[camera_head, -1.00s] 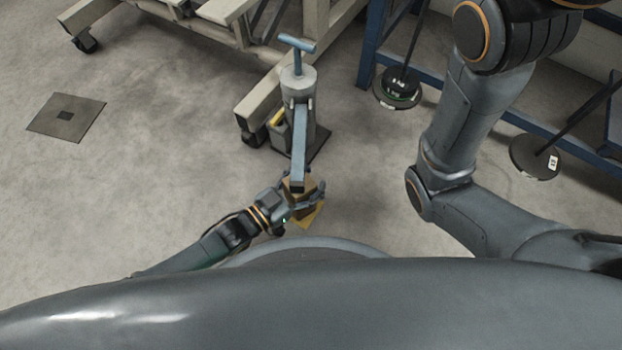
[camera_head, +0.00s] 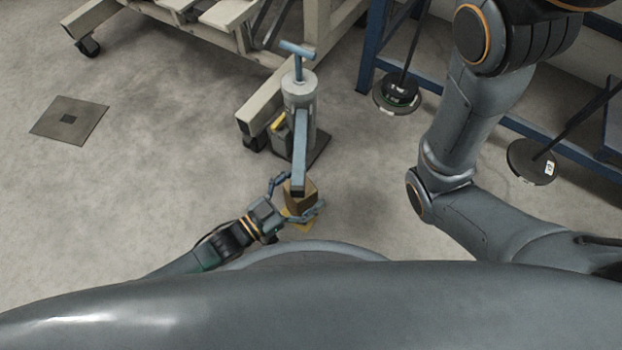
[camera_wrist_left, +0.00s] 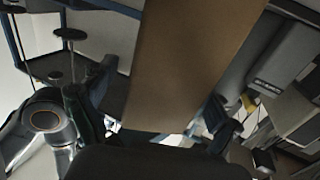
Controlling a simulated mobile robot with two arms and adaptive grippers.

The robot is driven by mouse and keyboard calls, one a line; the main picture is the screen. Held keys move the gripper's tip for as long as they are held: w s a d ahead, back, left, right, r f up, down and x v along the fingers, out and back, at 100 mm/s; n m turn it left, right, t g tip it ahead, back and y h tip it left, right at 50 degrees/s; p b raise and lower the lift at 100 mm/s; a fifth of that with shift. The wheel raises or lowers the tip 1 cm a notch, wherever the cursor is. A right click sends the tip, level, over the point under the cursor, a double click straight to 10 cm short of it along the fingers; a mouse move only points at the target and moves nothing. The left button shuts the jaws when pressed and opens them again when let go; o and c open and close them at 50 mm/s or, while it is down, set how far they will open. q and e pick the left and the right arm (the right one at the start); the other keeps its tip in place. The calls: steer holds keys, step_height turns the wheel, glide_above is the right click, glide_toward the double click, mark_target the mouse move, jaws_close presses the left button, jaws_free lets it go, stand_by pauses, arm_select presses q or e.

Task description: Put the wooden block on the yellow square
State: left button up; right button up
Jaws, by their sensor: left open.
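The brown wooden block (camera_head: 301,195) is just in front of my body, at the end of the lever's blue-grey bar (camera_head: 299,160). It fills the middle of the left wrist view (camera_wrist_left: 190,65). The yellow square (camera_head: 303,223) shows below the block's near side, partly hidden by the block and a finger. Whether the block rests flat on it I cannot tell. My left gripper (camera_head: 299,193) is open, its fingers spread on two sides of the block. My right arm is at the right; its gripper is out of view.
The lever's grey post (camera_head: 299,90) with a blue T-handle stands behind the block. A beige wheeled frame (camera_head: 262,110) and a blue rack (camera_head: 375,45) stand at the back. A dark floor plate (camera_head: 69,119) lies left.

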arm_select(q)
steer(key=p+v, duration=0.3)
steer(key=v, duration=0.5)
steer(key=shift+s+a+r, duration=0.15)
steer(key=shift+a+r, duration=0.05)
steer(key=shift+a, duration=0.05)
steer(key=shift+s+a+f, duration=0.1)
steer(key=shift+s+a, duration=0.25)
steer(key=shift+a, duration=0.1)
